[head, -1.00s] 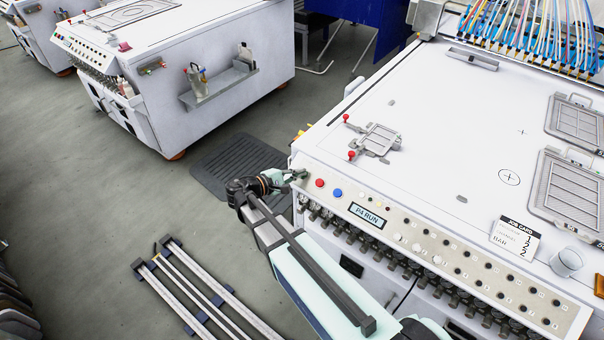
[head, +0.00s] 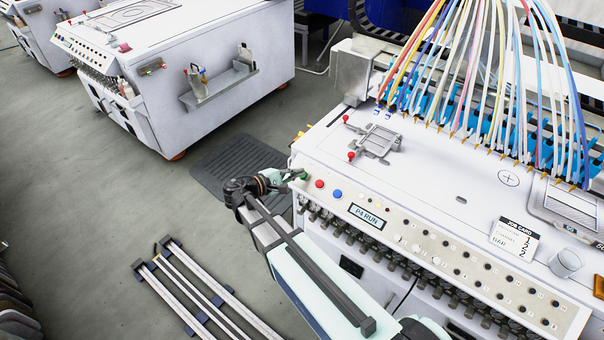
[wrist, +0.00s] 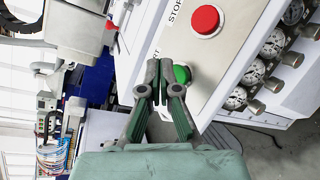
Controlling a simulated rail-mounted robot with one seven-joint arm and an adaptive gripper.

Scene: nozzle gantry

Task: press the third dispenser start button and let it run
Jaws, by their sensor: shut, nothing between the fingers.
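The dispenser (head: 440,245) with the nozzle gantry stands at the right of the head view. Its green start button (head: 304,176) is at the left end of the front panel. In the wrist view the green button (wrist: 182,74) shows just beside and behind my fingertips. A red button (head: 319,183) marked STOP in the wrist view (wrist: 206,20) sits beside it. My gripper (head: 291,174) is shut and empty, with its tips close to the green button. I cannot tell whether they touch it. The panel display (head: 367,216) reads "P4 RUN".
A blue button (head: 338,193) is right of the red one. The gantry's nozzles with coloured tubes (head: 480,90) hang over the white top. A job card (head: 513,238) and a clear cup (head: 566,262) stand near the front edge. Another dispenser (head: 200,60) stands at upper left.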

